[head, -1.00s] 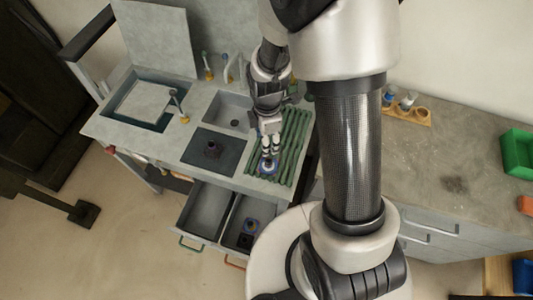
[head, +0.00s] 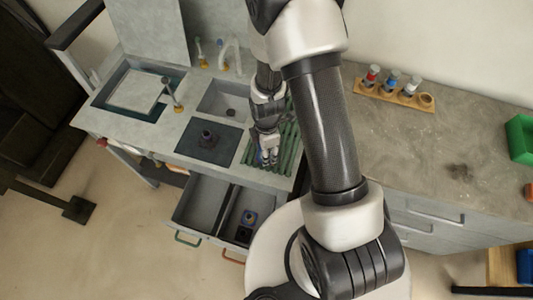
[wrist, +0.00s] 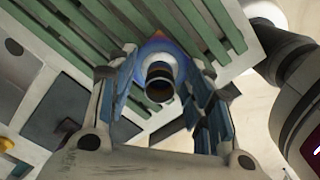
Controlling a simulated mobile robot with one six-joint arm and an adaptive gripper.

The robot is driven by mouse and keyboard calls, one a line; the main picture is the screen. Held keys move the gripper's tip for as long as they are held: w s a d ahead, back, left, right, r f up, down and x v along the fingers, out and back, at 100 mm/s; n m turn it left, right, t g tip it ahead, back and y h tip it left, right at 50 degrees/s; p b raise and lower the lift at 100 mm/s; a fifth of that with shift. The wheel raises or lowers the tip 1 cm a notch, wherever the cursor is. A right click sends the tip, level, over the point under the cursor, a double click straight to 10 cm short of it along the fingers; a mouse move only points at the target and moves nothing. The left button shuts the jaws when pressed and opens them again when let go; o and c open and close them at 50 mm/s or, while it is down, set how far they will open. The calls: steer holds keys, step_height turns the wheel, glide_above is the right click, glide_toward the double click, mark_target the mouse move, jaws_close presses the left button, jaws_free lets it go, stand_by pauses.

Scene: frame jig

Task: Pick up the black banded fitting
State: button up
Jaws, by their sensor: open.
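A fitting (wrist: 160,80) with a black cylindrical end, a pale band and a blue and orange base shows between my fingers in the wrist view. It sits by the green ribbed rack (wrist: 110,25). My gripper (wrist: 160,68) is open, with one finger on either side of the fitting; I cannot tell whether either touches it. In the head view my gripper (head: 268,162) is low over the rack (head: 287,150) and hides most of the fitting. Another dark fitting (head: 207,137) stands on the dark mat to the left.
A wooden holder (head: 397,95) with small bottles stands on the right counter.

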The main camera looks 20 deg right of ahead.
steer(key=shift+f, duration=0.15)
jaws_close()
stand_by(0.5)
